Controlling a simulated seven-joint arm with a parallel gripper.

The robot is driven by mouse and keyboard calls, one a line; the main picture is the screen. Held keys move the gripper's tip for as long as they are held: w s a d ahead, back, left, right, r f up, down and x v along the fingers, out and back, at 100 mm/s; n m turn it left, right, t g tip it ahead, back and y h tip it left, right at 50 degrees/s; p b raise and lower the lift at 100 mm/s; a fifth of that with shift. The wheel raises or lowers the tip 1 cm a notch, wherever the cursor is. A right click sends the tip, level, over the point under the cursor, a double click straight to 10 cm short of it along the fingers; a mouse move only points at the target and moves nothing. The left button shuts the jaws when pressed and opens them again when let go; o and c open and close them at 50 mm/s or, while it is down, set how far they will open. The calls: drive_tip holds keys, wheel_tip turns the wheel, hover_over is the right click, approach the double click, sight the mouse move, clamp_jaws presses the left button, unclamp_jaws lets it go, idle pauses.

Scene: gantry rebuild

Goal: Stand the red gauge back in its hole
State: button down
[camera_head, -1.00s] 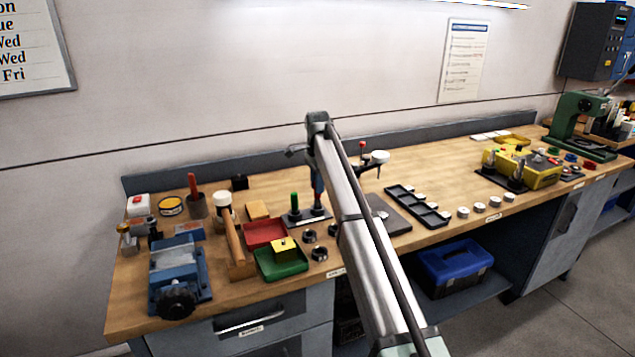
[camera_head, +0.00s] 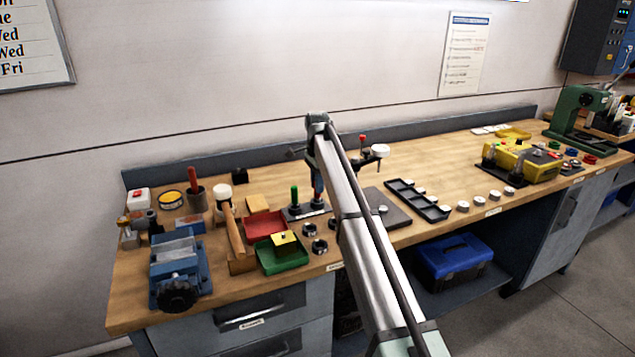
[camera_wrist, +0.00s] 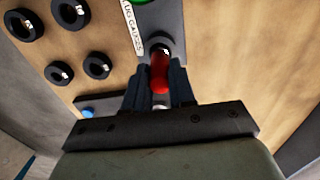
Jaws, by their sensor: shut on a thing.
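The red gauge (camera_wrist: 160,74) is between the two fingers of my gripper (camera_wrist: 160,88) in the wrist view, which is shut on its red handle. Its lower end points at the dark gauge block (camera_wrist: 171,20), over a dark round collar (camera_wrist: 160,45). I cannot tell whether the end is in the hole or just above it. In the head view the gauge block (camera_head: 305,212) stands on the bench, with the green gauge (camera_head: 294,196) upright in its left place. My arm hides most of my gripper and the red gauge there.
Several black rings (camera_wrist: 62,72) lie beside the block. A red tray (camera_head: 265,224) and a green tray (camera_head: 281,255) with a yellow block are left of it. A dark plate (camera_head: 384,207) lies to the right, and a dial stand (camera_head: 376,153) is behind.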

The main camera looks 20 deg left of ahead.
drive_tip(key=c, duration=0.9)
unclamp_jaws()
drive_tip(key=shift+o, duration=0.2)
wheel_tip(320, 180, up, 14)
drive_tip(key=shift+d+f, duration=0.1)
drive_tip(key=shift+f, duration=0.05)
idle(0.4)
